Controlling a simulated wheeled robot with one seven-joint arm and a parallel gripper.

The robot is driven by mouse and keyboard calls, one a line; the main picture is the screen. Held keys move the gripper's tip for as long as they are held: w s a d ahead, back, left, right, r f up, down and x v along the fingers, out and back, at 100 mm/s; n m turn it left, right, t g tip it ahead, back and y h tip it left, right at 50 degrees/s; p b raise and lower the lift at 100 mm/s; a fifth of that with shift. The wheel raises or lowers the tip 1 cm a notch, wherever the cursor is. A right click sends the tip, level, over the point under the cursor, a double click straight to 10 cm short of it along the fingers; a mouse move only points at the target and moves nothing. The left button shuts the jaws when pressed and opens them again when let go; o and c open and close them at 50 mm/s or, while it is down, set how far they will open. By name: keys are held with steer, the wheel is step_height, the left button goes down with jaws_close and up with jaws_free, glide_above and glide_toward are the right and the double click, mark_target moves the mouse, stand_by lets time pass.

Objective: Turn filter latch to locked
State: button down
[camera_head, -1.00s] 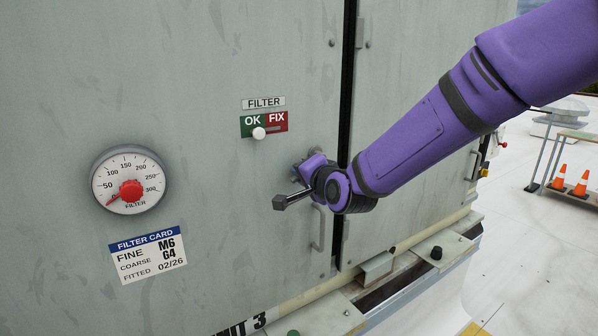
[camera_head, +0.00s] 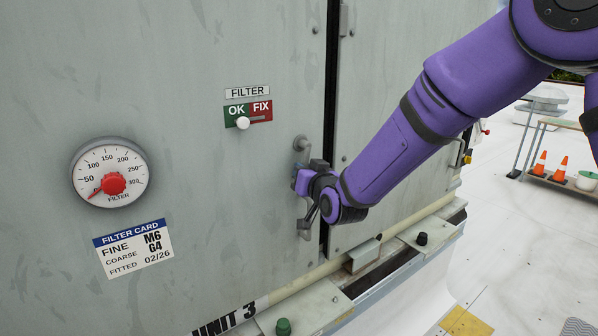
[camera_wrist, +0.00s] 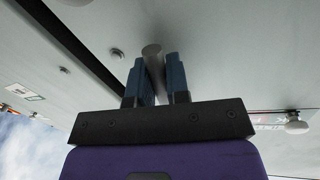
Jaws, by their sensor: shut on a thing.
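A grey filter latch (camera_head: 300,147) is on the cabinet door near its right edge; its upper end shows above my gripper. My gripper (camera_head: 303,182) is at the latch, just below that end, and hides much of it. In the wrist view, my blue fingers (camera_wrist: 158,82) are closed on a grey round-ended piece (camera_wrist: 152,52), which looks like the latch lever. The lever seems to hang about straight down; any locked mark is hidden or cannot be made out. The FILTER indicator (camera_head: 248,115) has its white knob (camera_head: 243,123) under the green OK side.
A gauge (camera_head: 110,173) with a red hub and a filter card (camera_head: 133,249) are at left. A ledge (camera_head: 305,307) juts out below.

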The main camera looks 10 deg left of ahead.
steer(key=shift+w+d+f+n, duration=0.1)
steer(key=shift+w+d+n, duration=0.3)
steer(key=shift+n, duration=0.6)
steer(key=shift+w, duration=0.1)
steer(key=c, duration=1.1)
jaws_free()
steer(key=v, duration=1)
steer(key=shift+s+d, duration=0.2)
steer(key=shift+s, duration=0.15)
steer(key=shift+f, duration=0.1)
